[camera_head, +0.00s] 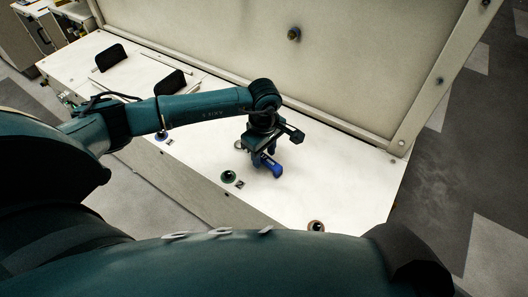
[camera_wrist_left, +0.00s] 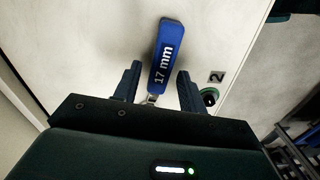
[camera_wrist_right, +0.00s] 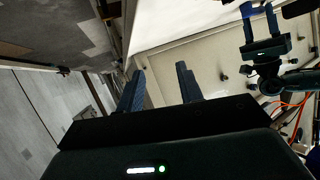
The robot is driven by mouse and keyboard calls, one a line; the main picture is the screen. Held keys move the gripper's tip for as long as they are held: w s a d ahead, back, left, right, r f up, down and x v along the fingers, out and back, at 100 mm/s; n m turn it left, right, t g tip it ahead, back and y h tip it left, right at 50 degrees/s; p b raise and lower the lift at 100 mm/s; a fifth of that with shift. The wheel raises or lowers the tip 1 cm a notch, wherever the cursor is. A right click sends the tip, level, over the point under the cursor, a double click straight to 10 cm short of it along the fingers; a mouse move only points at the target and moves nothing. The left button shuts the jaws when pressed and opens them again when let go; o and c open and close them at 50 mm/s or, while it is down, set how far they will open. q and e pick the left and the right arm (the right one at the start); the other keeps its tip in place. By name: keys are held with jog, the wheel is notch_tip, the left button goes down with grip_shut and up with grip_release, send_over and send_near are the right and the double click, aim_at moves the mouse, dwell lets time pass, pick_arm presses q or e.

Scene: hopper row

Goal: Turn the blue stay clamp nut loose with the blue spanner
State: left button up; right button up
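The blue spanner (camera_head: 271,166), marked 17 mm on its handle (camera_wrist_left: 165,58) in the left wrist view, is at the white top. My left gripper (camera_head: 260,155) is over it, pointing down. In the left wrist view its two fingers (camera_wrist_left: 158,82) stand apart on either side of the handle, with a gap showing at least on the left. The spanner also shows below the left gripper in the right wrist view (camera_wrist_right: 250,9). My right gripper (camera_wrist_right: 160,78) is open and empty, away from the top. I cannot make out the blue stay clamp nut for certain.
The white top (camera_head: 345,185) has a green-ringed hole (camera_head: 228,177) beside a number plate, a blue-ringed one (camera_head: 161,137) and an orange-ringed one (camera_head: 316,226). A large raised panel (camera_head: 350,60) with a knob (camera_head: 293,34) stands behind.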

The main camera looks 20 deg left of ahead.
pick_arm(q)
jog(key=shift+o, duration=0.6)
pick_arm(e)
jog(key=shift+s, duration=0.2)
pick_arm(q)
jog(key=shift+r, duration=0.3)
notch_tip(320, 180, up, 13)
jog(key=shift+f+p, duration=0.2)
jog(key=shift+p, duration=0.1)
pick_arm(e)
jog(key=shift+r, duration=0.65)
jog(key=shift+d, duration=0.1)
